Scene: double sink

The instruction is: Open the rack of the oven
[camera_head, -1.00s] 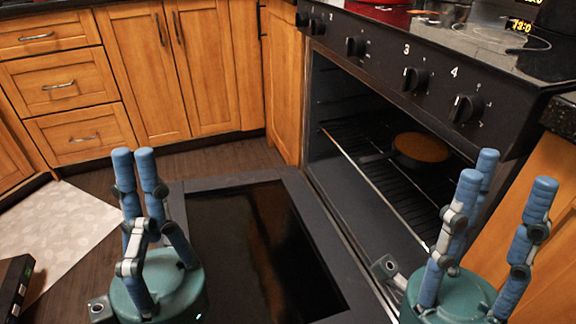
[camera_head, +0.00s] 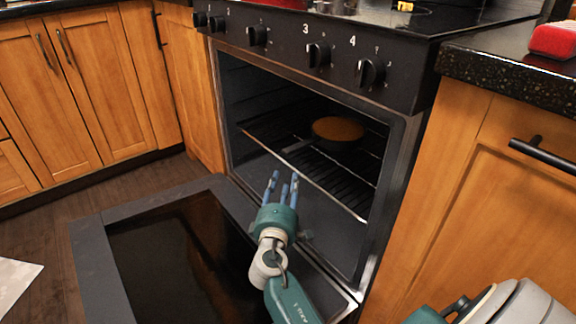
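The oven door (camera_head: 88,240) is folded down flat. The oven rack (camera_head: 335,195) is inside the cavity, and its pale front bar runs along the opening. A dark pan with orange-brown contents (camera_head: 338,130) sits on the rack towards its back.
The oven's knob panel (camera_head: 290,40) overhangs the opening. Wooden cabinets (camera_head: 90,80) stand at left. At right, a cabinet with a black handle (camera_head: 545,152) stands under a dark countertop (camera_head: 500,70). Dark floor (camera_head: 40,232) is free left of the door.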

